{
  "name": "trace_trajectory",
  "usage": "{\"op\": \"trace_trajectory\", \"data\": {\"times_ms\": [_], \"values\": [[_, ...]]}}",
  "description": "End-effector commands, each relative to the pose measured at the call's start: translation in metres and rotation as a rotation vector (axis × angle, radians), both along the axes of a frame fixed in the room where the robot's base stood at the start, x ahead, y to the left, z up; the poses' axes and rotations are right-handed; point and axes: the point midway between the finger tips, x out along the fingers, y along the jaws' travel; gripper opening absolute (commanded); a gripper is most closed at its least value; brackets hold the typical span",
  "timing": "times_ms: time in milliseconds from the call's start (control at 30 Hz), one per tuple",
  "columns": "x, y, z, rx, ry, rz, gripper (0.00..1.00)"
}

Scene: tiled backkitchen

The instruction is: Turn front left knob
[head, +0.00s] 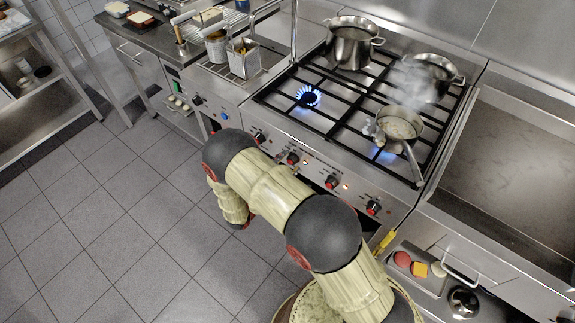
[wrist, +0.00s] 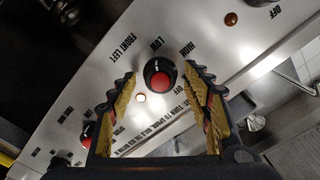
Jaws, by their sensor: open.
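In the wrist view a round black knob with a red face (wrist: 160,77) sits on the steel panel, beside the labels FRONT LEFT, LOW, HIGH and OFF. My gripper (wrist: 160,84) is open, one finger on each side of the knob, with the knob near the fingertips. I see no clear contact. A small lamp (wrist: 141,98) glows beside the knob. In the head view a row of red-faced knobs runs along the stove front (head: 332,181). My arm stands before it and my gripper cannot be made out there.
A burner flame (head: 308,97) burns uncovered on the left of the stove. A small pan (head: 398,123) steams over another flame, its handle toward the front edge. Pots (head: 351,48) stand at the back. Another knob (wrist: 88,131) lies left in the wrist view. The tiled floor is clear.

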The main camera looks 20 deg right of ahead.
Motion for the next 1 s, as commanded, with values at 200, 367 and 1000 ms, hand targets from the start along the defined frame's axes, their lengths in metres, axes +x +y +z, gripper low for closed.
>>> {"op": "trace_trajectory", "data": {"times_ms": [200, 367, 1000], "values": [[0.0001, 0.0002, 0.0003, 0.0, 0.0, 0.0, 0.48], [0.0001, 0.0003, 0.0002, 0.0, 0.0, 0.0, 0.39], [-0.0002, 0.0002, 0.0, 0.0, 0.0, 0.0, 0.06]]}}
